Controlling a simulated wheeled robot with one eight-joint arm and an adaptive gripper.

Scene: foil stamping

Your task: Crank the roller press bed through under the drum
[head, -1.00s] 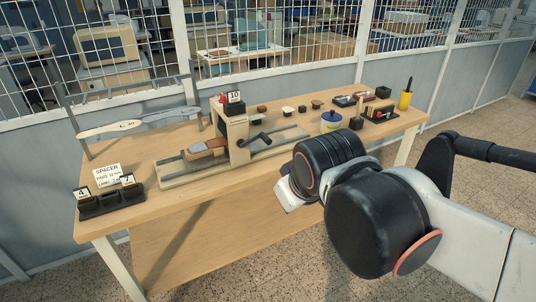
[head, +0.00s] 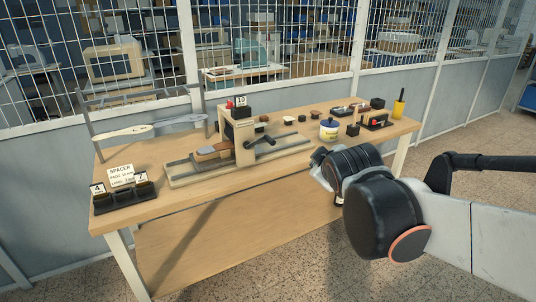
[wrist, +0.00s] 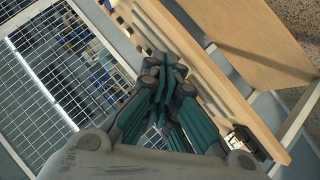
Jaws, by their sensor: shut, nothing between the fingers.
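The roller press (head: 226,150) stands on the wooden bench in the head view, with a pale upright frame and a block labelled 10 on top. Its black crank handle (head: 260,141) sticks out on the right side of the frame. The bed rails (head: 188,174) run left and right through the frame, and a brown and grey piece (head: 212,151) lies on the bed just left of it. My gripper (wrist: 160,95) is shut and empty in the wrist view. In the head view my wrist is in front of the bench's right part, apart from the crank, and hides the fingers.
A dark spacer tray (head: 124,199) with number cards sits at the left end. A mesh fence rises behind the bench (head: 140,214).

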